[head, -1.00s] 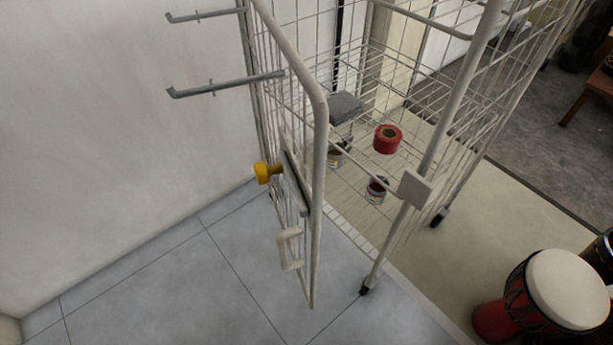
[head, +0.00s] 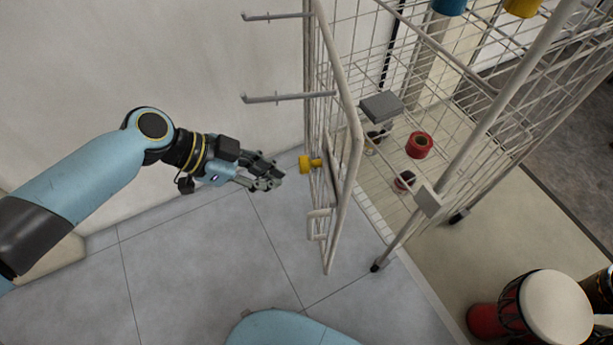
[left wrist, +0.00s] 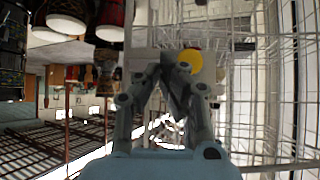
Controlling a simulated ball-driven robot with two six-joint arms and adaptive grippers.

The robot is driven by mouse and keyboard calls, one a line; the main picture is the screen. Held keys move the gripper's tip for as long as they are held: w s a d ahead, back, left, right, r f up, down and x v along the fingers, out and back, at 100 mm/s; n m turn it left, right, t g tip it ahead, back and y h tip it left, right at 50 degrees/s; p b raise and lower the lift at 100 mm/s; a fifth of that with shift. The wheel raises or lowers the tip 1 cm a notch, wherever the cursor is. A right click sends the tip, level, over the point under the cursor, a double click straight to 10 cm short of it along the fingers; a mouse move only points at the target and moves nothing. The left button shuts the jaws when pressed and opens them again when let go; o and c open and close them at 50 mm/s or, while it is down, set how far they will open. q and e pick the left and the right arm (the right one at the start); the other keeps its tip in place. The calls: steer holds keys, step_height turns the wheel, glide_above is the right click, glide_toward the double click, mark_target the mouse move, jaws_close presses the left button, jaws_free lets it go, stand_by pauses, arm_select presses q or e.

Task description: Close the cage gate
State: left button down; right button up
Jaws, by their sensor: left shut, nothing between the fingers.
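The cage gate (head: 352,160) is a white wire door that stands swung open from the white wire cage (head: 470,105). A yellow knob (head: 310,163) sticks out of the latch plate on the gate's left face, with a white pull handle (head: 318,222) below it. My left gripper (head: 279,180) is shut and empty, a little left of the knob and apart from it. In the left wrist view the shut fingers (left wrist: 178,72) point toward the gate, and the yellow knob (left wrist: 190,60) shows just beyond their tips. My right gripper is not in view.
Two grey hooks (head: 290,97) stick out at the left of the gate. A red roll (head: 419,145) and a grey block (head: 381,107) are inside the cage. A goblet drum (head: 545,310) stands at the lower right. The grey floor (head: 210,260) left of the gate is clear.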

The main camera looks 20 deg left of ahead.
arm_select(q)
steer(key=w+d+f, duration=0.2)
steer(key=w+d, duration=0.1)
steer(key=d, duration=0.3)
steer(key=shift+w+f+p, duration=0.35)
steer(key=shift+f+p, duration=0.05)
steer(key=shift+p, duration=0.05)
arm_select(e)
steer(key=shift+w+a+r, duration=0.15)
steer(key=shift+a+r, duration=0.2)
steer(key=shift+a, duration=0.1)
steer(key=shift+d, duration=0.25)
